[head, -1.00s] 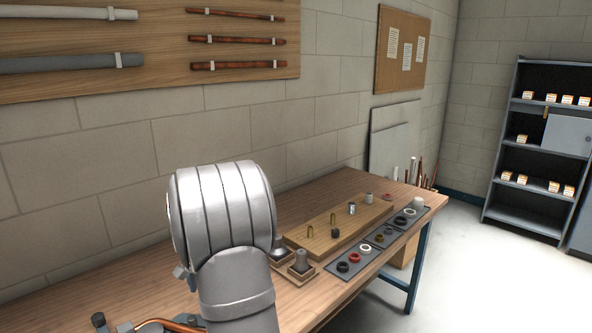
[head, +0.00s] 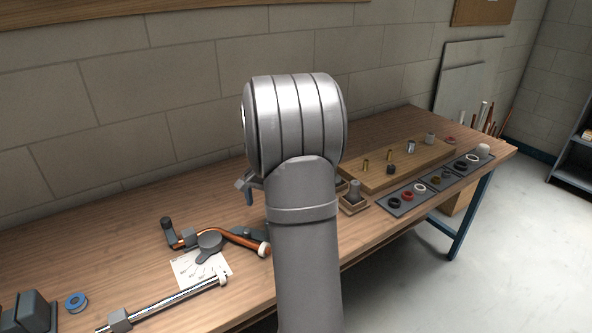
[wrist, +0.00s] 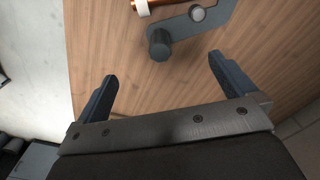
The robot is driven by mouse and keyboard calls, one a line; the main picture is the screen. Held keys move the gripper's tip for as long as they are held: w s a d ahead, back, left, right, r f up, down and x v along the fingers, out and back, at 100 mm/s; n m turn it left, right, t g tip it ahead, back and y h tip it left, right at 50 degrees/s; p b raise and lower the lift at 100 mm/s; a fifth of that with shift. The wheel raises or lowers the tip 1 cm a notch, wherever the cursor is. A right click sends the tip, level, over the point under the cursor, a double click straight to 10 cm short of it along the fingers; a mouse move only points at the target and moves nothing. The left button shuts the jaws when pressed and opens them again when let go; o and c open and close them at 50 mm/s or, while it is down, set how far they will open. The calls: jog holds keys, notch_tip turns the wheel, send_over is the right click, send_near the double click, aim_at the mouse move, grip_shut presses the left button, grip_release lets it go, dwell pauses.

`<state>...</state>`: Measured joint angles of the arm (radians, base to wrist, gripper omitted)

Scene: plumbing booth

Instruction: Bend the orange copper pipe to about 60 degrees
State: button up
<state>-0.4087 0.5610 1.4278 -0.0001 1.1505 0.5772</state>
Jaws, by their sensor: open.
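The orange copper pipe (head: 238,237) sits in a dark bender with a round grey disc (head: 209,241) on the workbench. It curves to the right and has a white ring at its right end; its exact angle is hard to tell. In the wrist view a short piece of the pipe (wrist: 155,2) shows at the top edge, beside a dark arm with an upright round knob (wrist: 159,44). My gripper (wrist: 162,67) is open and empty, its fingers apart on either side of the knob in the picture. In the head view my arm hides most of my gripper.
A white angle sheet (head: 201,272) lies by the bender. A chrome tube (head: 172,303) and blue tape roll (head: 76,302) are in front and to the left. A wooden board (head: 385,165) with fittings and a grey tray (head: 408,199) of rings lie on the right.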

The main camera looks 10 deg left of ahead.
jog(key=shift+f, duration=4.05)
jog(key=c, duration=1.4)
jog(key=shift+s+d+m, duration=0.25)
jog(key=shift+s+m, duration=0.2)
jog(key=shift+s, duration=0.25)
jog(key=shift+s+d+m, duration=0.2)
jog(key=shift+s+m, duration=0.25)
jog(key=shift+s, duration=0.2)
